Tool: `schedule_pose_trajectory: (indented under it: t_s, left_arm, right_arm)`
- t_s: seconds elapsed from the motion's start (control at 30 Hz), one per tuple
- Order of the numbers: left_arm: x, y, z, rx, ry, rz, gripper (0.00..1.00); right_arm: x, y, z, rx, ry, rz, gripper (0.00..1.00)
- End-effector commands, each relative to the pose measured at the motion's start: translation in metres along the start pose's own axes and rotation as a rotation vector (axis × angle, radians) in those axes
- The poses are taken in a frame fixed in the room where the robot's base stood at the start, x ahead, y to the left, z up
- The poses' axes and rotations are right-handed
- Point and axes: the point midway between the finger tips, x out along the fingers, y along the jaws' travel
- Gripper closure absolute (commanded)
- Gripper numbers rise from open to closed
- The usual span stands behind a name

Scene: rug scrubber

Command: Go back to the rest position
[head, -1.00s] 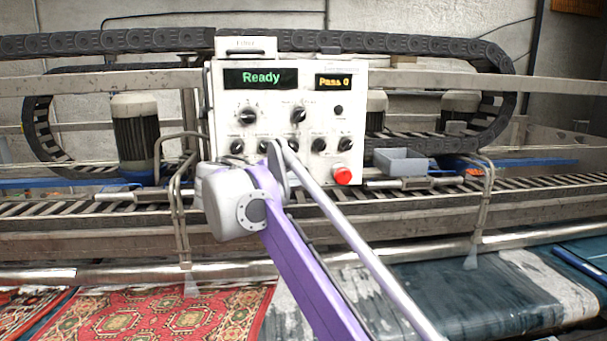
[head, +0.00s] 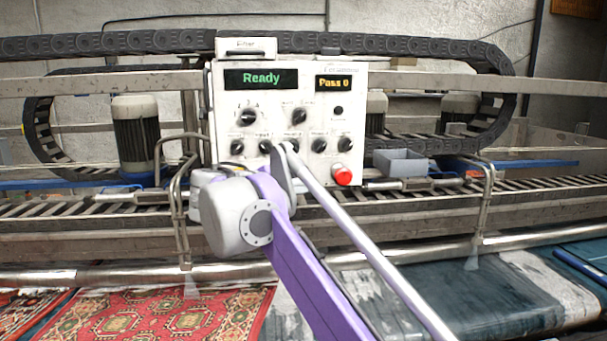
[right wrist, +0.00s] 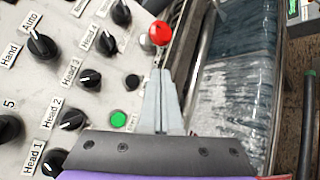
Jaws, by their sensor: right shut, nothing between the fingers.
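The white control panel (head: 225,110) stands in the middle of the head view, with displays reading "Ready" and "Pass 0". My right arm reaches up in front of it from the lower right, and its wrist hides part of the panel's lower edge. In the head view the right gripper is hidden behind my arm. In the right wrist view my right gripper (right wrist: 163,74) is shut and empty. Its tips show just below the red button (right wrist: 160,33), with no clear contact. A green button (right wrist: 119,119) is left of the fingers. My left gripper is not in view.
Several black knobs (head: 247,117) sit on the panel; the red button also shows in the head view (head: 342,175). Bent metal rails (head: 482,205) flank the panel. A patterned red rug (head: 160,320) lies lower left, and a dark wet rug (head: 450,290) lower right. A grey bin (head: 400,162) stands behind.

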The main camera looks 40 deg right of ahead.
Motion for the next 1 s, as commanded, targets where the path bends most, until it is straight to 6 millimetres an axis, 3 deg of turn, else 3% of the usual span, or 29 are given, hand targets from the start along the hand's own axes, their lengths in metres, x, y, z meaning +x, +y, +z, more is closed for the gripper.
schedule_pose_trajectory:
  t_s: [0.3, 0.37, 0.43, 0.57, 0.67, 0.9, 1.0]
  left_arm:
    - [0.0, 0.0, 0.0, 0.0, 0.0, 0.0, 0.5]
    - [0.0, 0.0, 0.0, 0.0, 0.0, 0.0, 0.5]
    - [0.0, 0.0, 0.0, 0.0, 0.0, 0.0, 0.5]
    - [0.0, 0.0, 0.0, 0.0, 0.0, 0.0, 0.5]
    - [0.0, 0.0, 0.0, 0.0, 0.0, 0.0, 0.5]
    - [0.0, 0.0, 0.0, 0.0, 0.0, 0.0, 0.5]
    - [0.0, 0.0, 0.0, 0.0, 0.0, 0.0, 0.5]
  right_arm:
    - [0.0, -0.002, -0.001, 0.004, 0.004, -0.005, 1.0]
    - [0.0, -0.011, -0.003, 0.021, 0.02, -0.022, 1.0]
    - [-0.002, -0.033, -0.011, 0.064, 0.059, -0.067, 1.0]
    - [-0.01, -0.109, -0.038, 0.21, 0.183, -0.22, 1.0]
    - [-0.026, -0.181, -0.063, 0.355, 0.286, -0.371, 1.0]
    - [-0.081, -0.35, -0.114, 0.707, 0.475, -0.752, 1.0]
    - [-0.107, -0.41, -0.129, 0.84, 0.526, -0.905, 1.0]
